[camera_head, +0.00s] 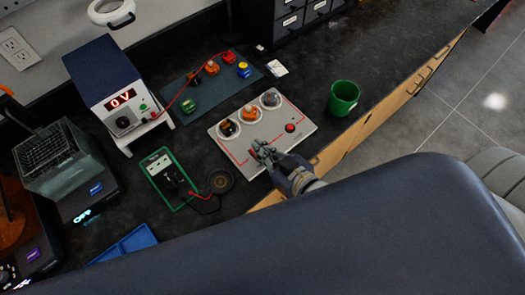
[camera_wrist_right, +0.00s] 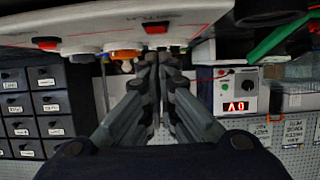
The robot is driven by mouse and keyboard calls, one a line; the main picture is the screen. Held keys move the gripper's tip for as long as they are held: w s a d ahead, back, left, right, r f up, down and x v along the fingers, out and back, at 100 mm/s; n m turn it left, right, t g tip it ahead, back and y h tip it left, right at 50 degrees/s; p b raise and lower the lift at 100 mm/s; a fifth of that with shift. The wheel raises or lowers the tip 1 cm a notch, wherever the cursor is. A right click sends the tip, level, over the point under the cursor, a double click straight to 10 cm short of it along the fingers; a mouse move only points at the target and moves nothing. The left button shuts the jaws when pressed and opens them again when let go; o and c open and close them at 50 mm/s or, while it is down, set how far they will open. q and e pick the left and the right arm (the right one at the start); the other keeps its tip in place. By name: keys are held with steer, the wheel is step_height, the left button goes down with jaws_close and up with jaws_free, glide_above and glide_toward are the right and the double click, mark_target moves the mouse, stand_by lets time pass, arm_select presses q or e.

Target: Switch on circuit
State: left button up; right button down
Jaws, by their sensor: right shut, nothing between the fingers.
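The white circuit board (camera_head: 240,160) with red lines lies on the dark bench in the head view. Three round components sit along its far side: one dark (camera_head: 228,128), one orange (camera_head: 250,113) and one grey (camera_head: 270,99). A red button (camera_head: 290,127) sits at its right. My right gripper (camera_head: 262,150) is shut and empty at the board's near edge. In the right wrist view the board (camera_wrist_right: 100,22) shows inverted at the top, and a red part (camera_wrist_right: 157,28) on it is right by my fingertips (camera_wrist_right: 160,62); contact is unclear. My left gripper is out of view.
A power supply (camera_head: 100,72) reading 0 V stands at the left. A mat (camera_head: 190,100) with several small components lies behind the board. A green cup (camera_head: 343,97) stands right, near the bench edge. A green-framed meter (camera_head: 160,165) with wires lies left of the board.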

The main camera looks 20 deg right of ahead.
steer(key=shift+s+f, duration=0.1)
steer(key=shift+f, duration=0.6)
steer(key=shift+s+d+f, duration=0.1)
steer(key=shift+f, duration=0.3)
steer(key=shift+p, duration=0.3)
steer(key=shift+r+p, duration=0.8)
steer(key=shift+p, duration=0.2)
